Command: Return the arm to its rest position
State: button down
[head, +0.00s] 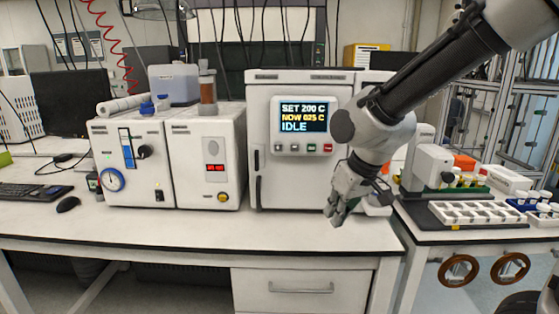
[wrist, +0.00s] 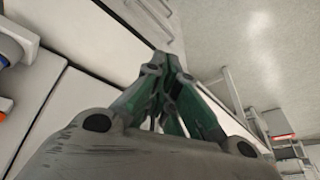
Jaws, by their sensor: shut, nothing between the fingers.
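My arm reaches in from the upper right of the head view. My gripper (head: 335,219) hangs fingers down above the right front part of the bench, in front of the reactor cabinet's right side. In the wrist view my gripper (wrist: 168,58) has its fingers together with nothing between them. The reactor cabinet (head: 276,193) is white, its door is closed, and its screen (head: 303,113) reads SET 200 C, NOW 025 C, IDLE. My arm hides part of the cabinet's right side.
Two white instrument boxes (head: 202,165) stand left of the cabinet. The bench front (head: 230,233) is clear. At right a white rack tray (head: 488,214) and vials stand on another bench. A monitor (head: 73,101), keyboard (head: 28,192) and mouse (head: 68,204) are at far left.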

jog(key=s+d+r+m+h, duration=0.1)
jog(key=s+d+r+m, duration=0.1)
jog(key=s+d+r, duration=0.2)
jog(key=s+d+r+m+h, duration=0.1)
jog(key=s+d+r+m, duration=0.2)
jog(key=s+d, duration=0.8)
jog(key=d+r, duration=0.1)
jog(key=d, duration=0.7)
jog(key=shift+s+d+r+m+t+h, duration=0.2)
jog(key=shift+m+t+h, duration=0.1)
jog(key=shift+t+h, duration=0.1)
